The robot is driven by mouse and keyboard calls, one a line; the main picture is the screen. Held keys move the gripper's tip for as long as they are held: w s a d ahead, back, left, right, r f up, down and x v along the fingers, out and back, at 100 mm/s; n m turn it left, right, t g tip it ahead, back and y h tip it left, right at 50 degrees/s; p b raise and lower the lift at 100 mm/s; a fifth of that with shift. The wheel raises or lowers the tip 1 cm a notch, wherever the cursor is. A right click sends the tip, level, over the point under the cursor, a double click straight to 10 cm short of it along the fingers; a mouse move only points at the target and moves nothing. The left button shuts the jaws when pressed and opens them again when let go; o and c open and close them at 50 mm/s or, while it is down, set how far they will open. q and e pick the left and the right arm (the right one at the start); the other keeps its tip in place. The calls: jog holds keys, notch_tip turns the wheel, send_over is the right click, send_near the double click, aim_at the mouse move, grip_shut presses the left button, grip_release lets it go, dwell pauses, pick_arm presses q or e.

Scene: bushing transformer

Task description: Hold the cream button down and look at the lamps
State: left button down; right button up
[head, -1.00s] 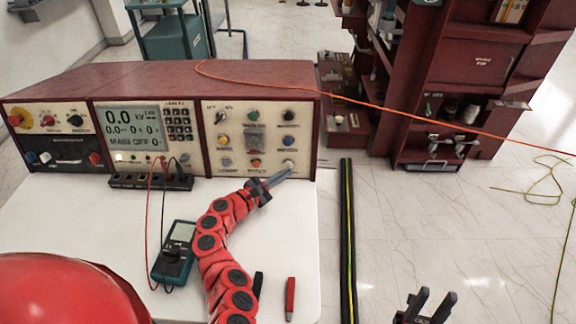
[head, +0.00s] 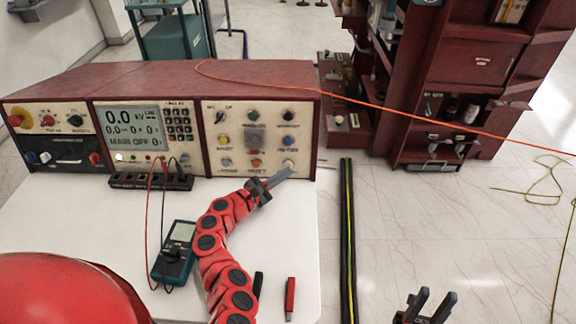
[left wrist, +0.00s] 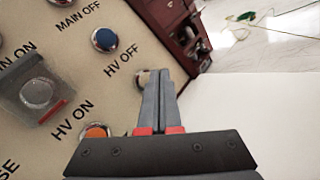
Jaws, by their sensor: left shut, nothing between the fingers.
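A cream button (left wrist: 143,78) sits on the console's right panel, below the blue HV OFF button (left wrist: 105,39). In the left wrist view my left gripper (left wrist: 163,73) is shut and empty, its tips at the button's right edge and partly covering it. I cannot tell if they touch or press it. In the head view my left gripper (head: 289,170) is at the panel's lower right and hides the button. Round coloured caps, including green (head: 253,115) and orange (head: 255,163), show on that panel; I cannot tell which are lit. My right gripper (head: 425,305) is open and empty.
The console (head: 150,85) stands on a white table (head: 60,220). A multimeter (head: 174,253) with leads and a red pen-like item (head: 290,298) lie near my left arm. An orange cable (head: 400,110) crosses to the dark red cabinet (head: 470,70).

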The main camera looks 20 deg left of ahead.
pick_arm(q)
jog(key=shift+w, duration=0.1)
jog(key=shift+w+a+f, duration=0.1)
jog(key=shift+w, duration=0.15)
jog(key=shift+w+a+f+b, duration=0.1)
jog(key=shift+w+a+b, duration=0.1)
jog(key=shift+w+b, duration=0.35)
dwell(0.5)
jog(key=shift+s+d, duration=0.1)
jog(key=shift+s, duration=0.15)
dwell(0.8)
jog(key=shift+s+d+r+p, duration=0.15)
jog(key=shift+s+r+p, duration=0.05)
jog(key=shift+s+p, duration=0.5)
